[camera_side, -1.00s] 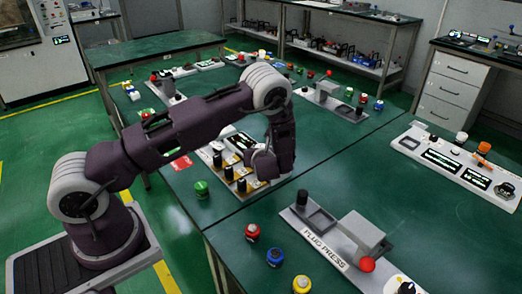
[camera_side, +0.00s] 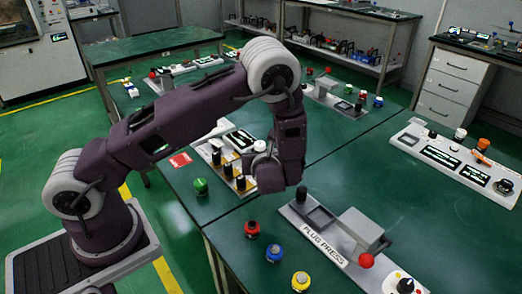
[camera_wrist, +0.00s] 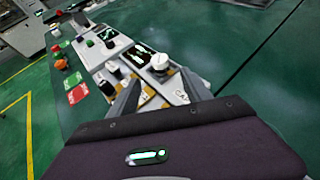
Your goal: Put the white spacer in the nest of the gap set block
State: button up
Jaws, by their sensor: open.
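In the wrist view a white round piece (camera_wrist: 160,63), which looks like the white spacer, stands on a pale fixture panel (camera_wrist: 138,72). I cannot tell whether it is loose. A block with yellow patches and dark lettering (camera_wrist: 182,96) lies just below it, partly hidden by my fingers; it may be the gap set block, but its nest cannot be made out. My gripper (camera_wrist: 160,98) is open, its two grey fingers apart over this block, with nothing seen between them. In the side view my gripper (camera_side: 265,172) hangs beside the panel with black posts (camera_side: 228,172).
In the side view a plug press fixture (camera_side: 326,246) stands at front right. A green knob (camera_side: 200,186) and red (camera_side: 252,230), blue (camera_side: 274,253) and yellow (camera_side: 300,282) buttons sit near the table edge. The table right of the panel (camera_side: 335,175) is clear.

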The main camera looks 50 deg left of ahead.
jog(key=s+r+n+g+h, duration=0.2)
jog(key=s+r+n+g, duration=0.4)
jog(key=s+r+n, duration=0.95)
jog(key=s+d+r+n+t+h, duration=0.4)
jog(key=s+d+r+n+h, duration=0.4)
jog(key=s+d, duration=0.4)
jog(key=shift+s+d+n, duration=0.15)
jog(key=shift+d+n, duration=0.2)
jog(key=shift+n, duration=0.4)
jog(key=shift+r, duration=0.1)
